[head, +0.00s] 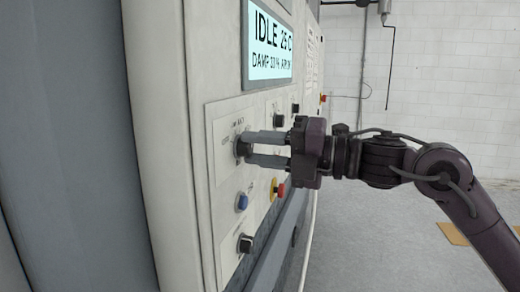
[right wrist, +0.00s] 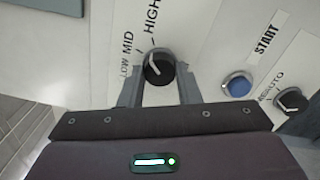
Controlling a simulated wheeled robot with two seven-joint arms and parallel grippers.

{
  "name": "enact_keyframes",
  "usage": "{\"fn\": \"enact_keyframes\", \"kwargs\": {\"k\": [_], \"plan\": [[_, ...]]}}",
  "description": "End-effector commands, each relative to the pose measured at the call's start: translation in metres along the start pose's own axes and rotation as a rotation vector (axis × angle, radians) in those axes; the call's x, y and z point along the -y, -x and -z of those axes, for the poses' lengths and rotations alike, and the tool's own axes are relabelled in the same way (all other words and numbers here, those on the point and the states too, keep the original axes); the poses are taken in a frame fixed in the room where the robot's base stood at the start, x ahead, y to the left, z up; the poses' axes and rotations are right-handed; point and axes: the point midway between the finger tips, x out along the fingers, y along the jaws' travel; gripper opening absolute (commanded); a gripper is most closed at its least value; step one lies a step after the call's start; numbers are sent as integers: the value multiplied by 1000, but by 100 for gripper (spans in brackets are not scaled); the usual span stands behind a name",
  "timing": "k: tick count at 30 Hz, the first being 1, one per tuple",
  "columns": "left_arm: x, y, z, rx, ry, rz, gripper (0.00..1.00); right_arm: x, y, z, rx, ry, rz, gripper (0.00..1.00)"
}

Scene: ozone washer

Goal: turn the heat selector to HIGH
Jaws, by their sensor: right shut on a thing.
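The heat selector (head: 240,147) is a round black knob on a pale panel of the washer's front. In the right wrist view the knob (right wrist: 158,68) has a white pointer line and sits below the labels LOW, MID and HIGH. The exact label the pointer meets is hard to tell. My right gripper (head: 248,149) reaches in from the right and is shut on the knob, one finger on each side. Its fingers also show in the right wrist view (right wrist: 158,86). My left gripper is not in view.
A display (head: 268,45) reading IDLE is above the knob. Below it are a blue START button (head: 241,202), a black selector (head: 245,243) and a red-and-yellow emergency button (head: 277,189) close to my right fingers. Another black knob (head: 279,120) is beyond. Open floor lies to the right.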

Motion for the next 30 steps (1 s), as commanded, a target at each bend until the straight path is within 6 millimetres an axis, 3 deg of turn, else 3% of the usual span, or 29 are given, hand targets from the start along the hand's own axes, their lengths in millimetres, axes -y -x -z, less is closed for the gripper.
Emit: {"fn": "enact_keyframes", "kwargs": {"k": [12, 30], "plan": [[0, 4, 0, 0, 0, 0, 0, -1, 0, -1, 6, -252, -2, 7], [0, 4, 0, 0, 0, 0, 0, 0, 0, -1, 7, -315, -1, 7]]}}
